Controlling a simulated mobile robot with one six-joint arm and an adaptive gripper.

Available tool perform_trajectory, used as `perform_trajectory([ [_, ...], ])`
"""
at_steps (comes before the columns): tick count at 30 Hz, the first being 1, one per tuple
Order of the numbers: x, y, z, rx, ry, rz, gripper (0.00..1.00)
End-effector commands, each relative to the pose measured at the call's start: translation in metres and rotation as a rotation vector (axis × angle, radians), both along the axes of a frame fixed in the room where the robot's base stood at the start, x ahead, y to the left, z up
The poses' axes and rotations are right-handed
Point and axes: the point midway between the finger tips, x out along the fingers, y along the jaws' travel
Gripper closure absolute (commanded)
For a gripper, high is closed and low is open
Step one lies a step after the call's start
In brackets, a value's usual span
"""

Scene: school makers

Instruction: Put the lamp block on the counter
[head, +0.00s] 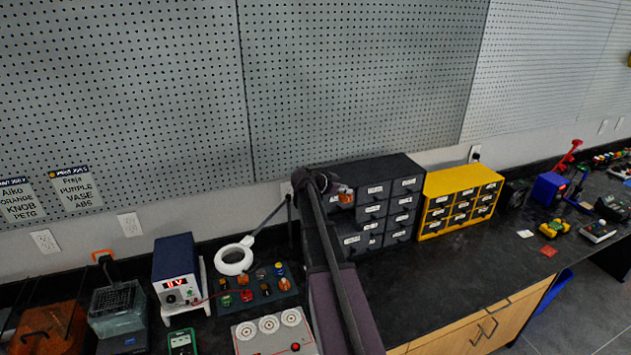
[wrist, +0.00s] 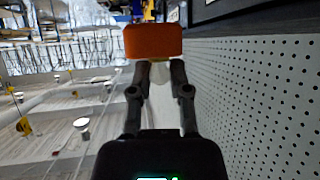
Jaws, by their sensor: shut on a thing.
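The block in my gripper looks orange and box-shaped in the wrist view (wrist: 153,41), with a pale part beneath it between the fingertips; I take it as the lamp block. My gripper (wrist: 160,68) is shut on it. In the head view my gripper (head: 331,184) is in front of the dark drawer cabinet, and the block shows as a small orange and pale piece (head: 346,196) at its tip, mostly hidden. The black counter (head: 468,264) runs along the wall; the block appears raised above its surface.
A dark drawer cabinet (head: 405,162) and a yellow one (head: 462,178) stand at the back. Left are a blue power supply (head: 175,257), a ring lamp (head: 234,262) and a dark board (head: 262,298) with several small blocks. The counter before the yellow cabinet is clear.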

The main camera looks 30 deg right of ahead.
Motion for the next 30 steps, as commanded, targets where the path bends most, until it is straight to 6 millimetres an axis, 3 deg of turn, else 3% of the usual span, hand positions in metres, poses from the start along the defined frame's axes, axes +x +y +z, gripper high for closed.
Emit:
perform_trajectory([
  [8,0.0,0.0,-0.014,0.0,0.0,0.0,1.0],
  [24,0.0,0.0,-0.083,0.0,0.0,0.0,1.0],
  [30,0.0,0.0,-0.098,0.0,0.0,0.0,1.0],
])
